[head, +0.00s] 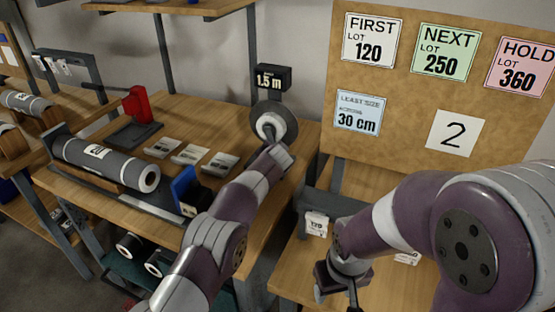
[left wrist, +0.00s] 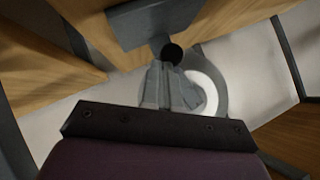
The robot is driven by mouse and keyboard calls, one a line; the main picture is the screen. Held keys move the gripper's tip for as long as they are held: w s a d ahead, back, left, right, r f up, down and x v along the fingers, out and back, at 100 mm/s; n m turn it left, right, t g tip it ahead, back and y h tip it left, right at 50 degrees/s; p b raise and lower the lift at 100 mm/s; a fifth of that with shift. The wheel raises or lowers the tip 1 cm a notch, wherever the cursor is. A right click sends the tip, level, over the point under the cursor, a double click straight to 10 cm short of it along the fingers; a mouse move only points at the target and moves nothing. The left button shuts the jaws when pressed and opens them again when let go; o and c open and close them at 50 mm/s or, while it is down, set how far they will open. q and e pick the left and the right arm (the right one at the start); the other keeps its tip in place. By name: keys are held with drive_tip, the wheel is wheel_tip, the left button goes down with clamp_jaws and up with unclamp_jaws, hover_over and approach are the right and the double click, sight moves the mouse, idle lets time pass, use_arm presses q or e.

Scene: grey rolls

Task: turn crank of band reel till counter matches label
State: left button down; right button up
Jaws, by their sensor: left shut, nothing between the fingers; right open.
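The band reel (head: 285,112) is a grey disc with a pale core, standing at the bench's back right corner. Its black counter (head: 272,78) above reads 1.5 m. My left gripper (left wrist: 172,72) is shut and empty, its fingertips close by a dark round knob (left wrist: 172,53), probably the crank's; I cannot tell if they touch. The reel's pale ring (left wrist: 205,92) shows behind the fingers. My right gripper (head: 342,284) is open and empty, low over the right bench. I cannot tell which label belongs to the reel.
A grey roll (head: 105,162) lies on the left bench, with several cards (head: 190,153), a red device (head: 137,104) and a blue block (head: 184,188). A board (head: 405,95) with signs, including 30 cm (head: 357,122) and a 2 (head: 456,134), stands behind the right bench.

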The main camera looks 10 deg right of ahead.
use_arm(q)
drive_tip(key=shift+w+a+f+b, duration=0.15)
drive_tip(key=shift+f+b, duration=0.15)
drive_tip(key=shift+f, duration=0.15)
drive_tip(key=shift+a+f+m+t+y+b, duration=0.2)
drive_tip(key=shift+m+t+y+b, duration=0.1)
drive_tip(key=shift+t+b, duration=0.1)
drive_tip(key=shift+w+a+f+m+t+y+b, duration=0.25)
drive_tip(key=shift+m+t+y+b, duration=0.15)
drive_tip(key=shift+b, duration=0.35)
drive_tip(key=shift+w+a, duration=0.1)
drive_tip(key=shift+a, duration=0.1)
drive_tip(key=shift+w+a+b, duration=0.15)
drive_tip(key=shift+a+b, duration=0.15)
drive_tip(key=shift+w+a+f, duration=0.15)
drive_tip(key=shift+w+a, duration=0.1)
drive_tip(key=shift+a, duration=0.2)
drive_tip(key=shift+w+a+f, duration=0.15)
drive_tip(key=shift+w+a, duration=0.05)
drive_tip(key=shift+w, duration=0.2)
drive_tip(key=shift+r, duration=0.3)
